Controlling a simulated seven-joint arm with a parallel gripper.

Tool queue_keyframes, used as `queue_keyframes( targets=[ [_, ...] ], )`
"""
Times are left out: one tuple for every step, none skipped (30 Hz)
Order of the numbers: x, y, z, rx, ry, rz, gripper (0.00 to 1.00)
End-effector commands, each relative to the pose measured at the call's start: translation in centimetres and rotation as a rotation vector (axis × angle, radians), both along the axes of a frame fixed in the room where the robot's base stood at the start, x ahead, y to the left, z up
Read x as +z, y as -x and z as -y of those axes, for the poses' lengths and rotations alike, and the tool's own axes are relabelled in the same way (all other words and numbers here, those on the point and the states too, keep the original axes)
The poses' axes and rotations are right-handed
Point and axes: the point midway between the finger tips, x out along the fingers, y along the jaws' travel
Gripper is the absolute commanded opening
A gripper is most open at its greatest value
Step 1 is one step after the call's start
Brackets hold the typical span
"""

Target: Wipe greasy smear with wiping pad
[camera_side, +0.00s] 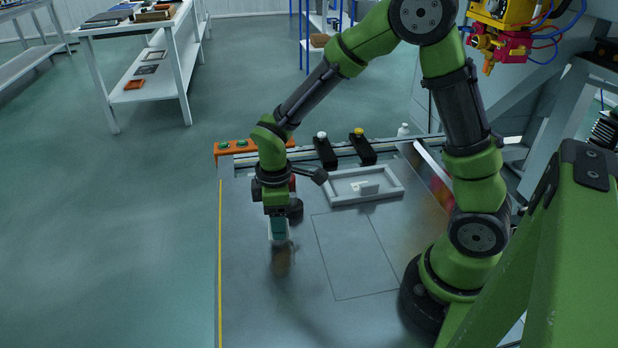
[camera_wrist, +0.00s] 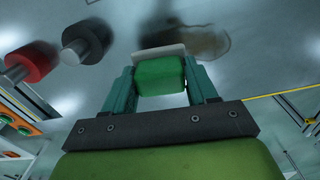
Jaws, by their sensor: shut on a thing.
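My gripper (camera_side: 278,226) is shut on the wiping pad, fingers pointing down over the left part of the metal panel (camera_side: 300,320). In the wrist view the green pad with a pale edge (camera_wrist: 160,74) sits between the two teal fingers. The brown greasy smear (camera_side: 283,262) lies on the panel just below the pad in the side view. In the wrist view the smear (camera_wrist: 208,42) is beyond the pad, to its upper right. The pad appears to be slightly above the panel, but contact is hard to judge.
A pale raised frame (camera_side: 385,194) stands right of the gripper. Black holders (camera_side: 325,153) line the back edge. The panel's front area is clear.

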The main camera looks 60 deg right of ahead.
Motion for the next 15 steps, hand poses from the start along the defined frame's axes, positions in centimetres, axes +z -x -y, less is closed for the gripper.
queue_keyframes(
  targets=[
    [-0.5,0.0,0.0,0.000,0.000,-0.003,0.33],
    [-0.8,0.0,0.0,0.001,0.001,-0.002,0.33],
    [-1.2,0.0,0.0,0.001,0.000,-0.004,0.33],
    [-1.4,0.0,0.0,0.001,0.000,-0.004,0.33],
    [-1.7,0.0,0.0,0.002,0.001,-0.002,0.33],
    [-2.1,0.0,0.0,0.001,0.001,-0.002,0.33],
    [-2.7,0.1,0.0,0.001,0.001,-0.006,0.33],
    [-3.3,0.1,0.0,0.001,0.001,-0.006,0.33],
    [-3.3,0.2,-0.3,0.003,0.001,-0.001,0.29],
    [-3.1,0.5,-0.5,0.004,0.000,0.000,0.29],
    [-3.4,0.7,-0.7,0.003,0.001,-0.002,0.29],
    [-3.3,0.9,-1.0,0.003,0.000,-0.001,0.29],
    [-3.3,1.1,-1.2,0.003,0.000,-0.001,0.29],
    [-3.3,1.3,-1.4,0.003,0.001,-0.002,0.29],
    [-3.3,1.6,-1.6,0.002,0.001,-0.002,0.29]
  ],
)
